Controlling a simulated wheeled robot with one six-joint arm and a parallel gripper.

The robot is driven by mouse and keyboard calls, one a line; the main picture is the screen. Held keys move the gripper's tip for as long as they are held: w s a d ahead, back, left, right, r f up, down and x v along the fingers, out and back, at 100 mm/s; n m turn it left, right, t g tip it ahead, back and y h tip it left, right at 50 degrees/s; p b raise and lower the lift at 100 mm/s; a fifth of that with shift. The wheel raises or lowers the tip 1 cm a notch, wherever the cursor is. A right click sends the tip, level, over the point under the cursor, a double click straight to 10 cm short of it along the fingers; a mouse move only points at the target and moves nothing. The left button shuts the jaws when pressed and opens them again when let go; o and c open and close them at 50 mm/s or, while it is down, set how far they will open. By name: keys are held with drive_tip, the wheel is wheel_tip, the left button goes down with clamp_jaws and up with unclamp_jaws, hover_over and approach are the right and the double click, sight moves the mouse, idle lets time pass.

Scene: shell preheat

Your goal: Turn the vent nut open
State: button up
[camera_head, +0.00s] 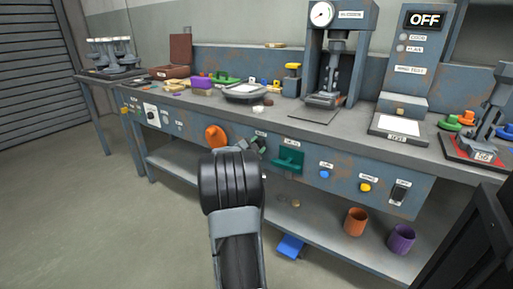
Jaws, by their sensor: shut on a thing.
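My arm reaches up from the bottom of the head view to the front panel of the workbench. My gripper (258,145) is at the panel, just below a small white label, between an orange knob and a green handle. It is shut on a small fitting there, which I take to be the vent nut. The jaws and my wrist hide most of the nut, so its turn angle cannot be seen.
The orange knob (216,136) is close left of my gripper, and the green handle (288,160) is close right. A blue button (325,174) and a yellow button (365,187) are farther right. An orange cup (355,222) and a purple cup (401,239) stand on the lower shelf.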

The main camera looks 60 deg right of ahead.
drive_tip(key=o, duration=0.9)
drive_tip(key=shift+o, duration=0.2)
drive_tip(key=a+p, duration=0.3)
drive_tip(key=a, duration=1.1)
drive_tip(key=shift+p, duration=0.4)
